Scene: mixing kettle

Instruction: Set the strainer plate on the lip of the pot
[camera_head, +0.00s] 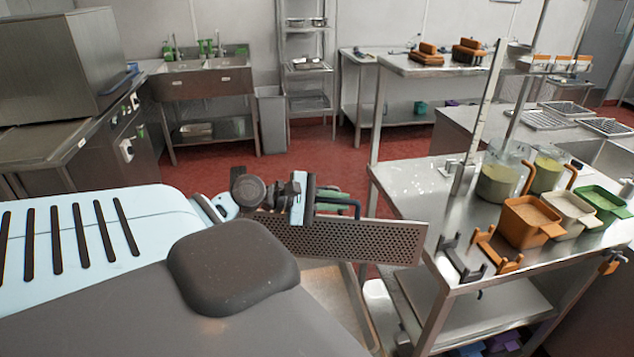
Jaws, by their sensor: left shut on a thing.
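The strainer plate (352,240) is a flat metal sheet full of small holes. It is held up on its edge in the middle of the view, its long side running left to right. My left gripper (316,203) is shut on it near its upper edge, and the arm partly covers the plate's left end. The plate's right end is in front of the left side of the steel table. I cannot make out the pot or its lip in this view. My right gripper is not in view.
A steel table (405,195) at the right holds clear jugs (497,180), an orange container (530,222), white and green containers, and orange and dark brackets at its front edge. A steel counter (60,140) stands at the left. Red floor (345,155) is open behind the plate.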

